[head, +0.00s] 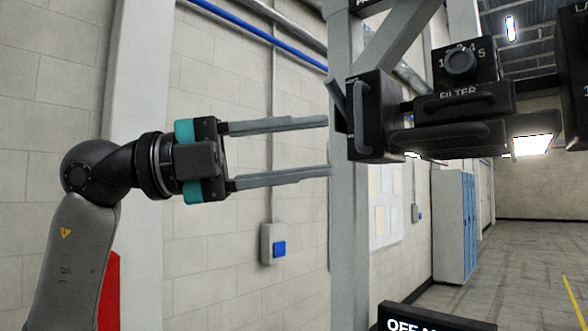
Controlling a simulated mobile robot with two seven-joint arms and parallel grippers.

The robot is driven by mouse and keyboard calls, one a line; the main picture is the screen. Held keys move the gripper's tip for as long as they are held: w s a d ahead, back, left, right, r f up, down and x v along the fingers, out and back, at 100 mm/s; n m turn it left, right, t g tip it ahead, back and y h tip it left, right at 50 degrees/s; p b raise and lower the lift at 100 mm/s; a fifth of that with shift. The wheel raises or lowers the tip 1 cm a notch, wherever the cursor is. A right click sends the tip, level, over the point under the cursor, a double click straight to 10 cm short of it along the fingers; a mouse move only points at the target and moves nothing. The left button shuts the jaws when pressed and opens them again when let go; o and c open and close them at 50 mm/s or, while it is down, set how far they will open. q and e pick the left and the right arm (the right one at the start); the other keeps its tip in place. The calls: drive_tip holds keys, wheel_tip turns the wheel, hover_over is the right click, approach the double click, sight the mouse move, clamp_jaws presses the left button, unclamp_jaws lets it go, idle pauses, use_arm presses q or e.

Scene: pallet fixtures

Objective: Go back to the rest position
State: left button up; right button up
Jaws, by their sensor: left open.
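My left gripper (328,147) comes in from the left on a grey and black arm with teal parts. Its two long grey fingers point right and stand wide apart, with nothing between them. The fingertips are just left of a black fixture (375,115) with a handle on its front. I cannot tell whether the upper fingertip touches it or is only in front of or behind it. My right gripper is not in view.
A black box with a dial (460,62) and a black handled drawer labelled FILTER (465,105) sit at upper right. A grey post (349,220) stands behind the fingertips. A black sign (430,318) is at the bottom. Blue lockers (467,225) and open floor lie far right.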

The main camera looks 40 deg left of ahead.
use_arm(q)
drive_tip(key=shift+s+a, duration=0.3)
drive_tip(key=shift+a, duration=0.05)
idle(0.3)
